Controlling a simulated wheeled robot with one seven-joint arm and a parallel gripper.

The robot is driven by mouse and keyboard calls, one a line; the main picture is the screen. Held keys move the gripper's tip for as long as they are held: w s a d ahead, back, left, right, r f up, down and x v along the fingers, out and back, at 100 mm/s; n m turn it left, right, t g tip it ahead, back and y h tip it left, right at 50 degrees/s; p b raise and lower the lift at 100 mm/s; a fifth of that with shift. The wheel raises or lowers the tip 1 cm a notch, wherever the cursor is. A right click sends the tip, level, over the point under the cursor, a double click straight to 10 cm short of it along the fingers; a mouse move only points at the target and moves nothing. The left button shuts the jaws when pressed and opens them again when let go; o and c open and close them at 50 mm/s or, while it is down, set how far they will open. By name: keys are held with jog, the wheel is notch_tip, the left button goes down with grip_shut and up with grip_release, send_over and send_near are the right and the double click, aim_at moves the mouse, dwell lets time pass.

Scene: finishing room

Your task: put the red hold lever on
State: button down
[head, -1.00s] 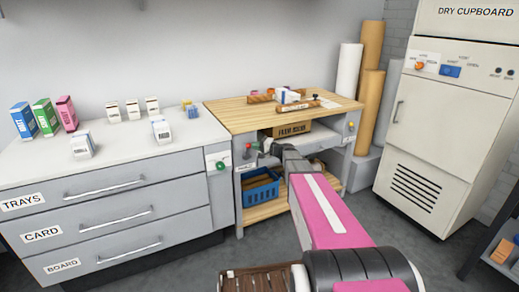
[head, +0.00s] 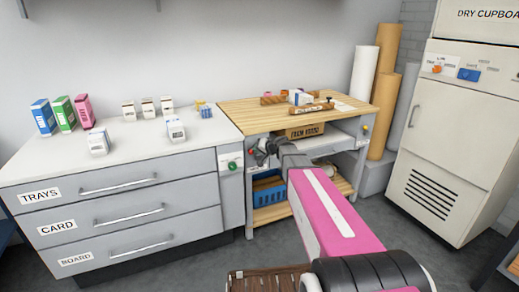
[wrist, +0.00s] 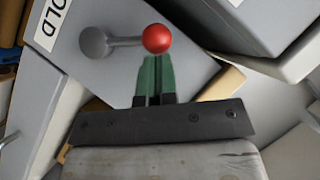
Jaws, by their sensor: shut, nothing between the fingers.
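The red hold lever shows in the wrist view as a red ball knob (wrist: 157,38) on a short grey arm that runs left to a round grey pivot. It sits on a grey panel beside a label partly reading "OLD" (wrist: 52,20). My gripper (wrist: 156,62) has its green fingers closed together, empty, with the tips just at the near side of the knob. I cannot tell whether they touch it.
A green button (head: 232,166) is on the drawer unit's panel (head: 190,172) to the left. A blue basket (head: 268,190) stands on the bench's lower shelf. A yellow knob (head: 365,128) is at the bench's right. The dry cupboard (head: 455,140) stands farther right.

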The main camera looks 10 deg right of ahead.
jog(key=shift+a+f, duration=0.1)
jog(key=shift+a, duration=0.15)
dwell(0.4)
jog(key=w+r+v, duration=0.1)
jog(key=r+v, duration=0.1)
jog(key=v, duration=1.1)
jog(key=shift+w+d, duration=0.25)
jog(key=shift+w, duration=0.1)
jog(key=s+d+f+g+h, duration=0.1)
jog(key=s+f+g+h, duration=0.3)
jog(key=s+f, duration=0.6)
jog(key=s+d+f+n+g+h, duration=0.1)
jog(key=s+f+g+h, duration=0.4)
jog(key=s+f, duration=0.6)
jog(key=s, duration=0.6)
jog(key=shift+g, duration=0.3)
jog(key=shift+f, duration=0.1)
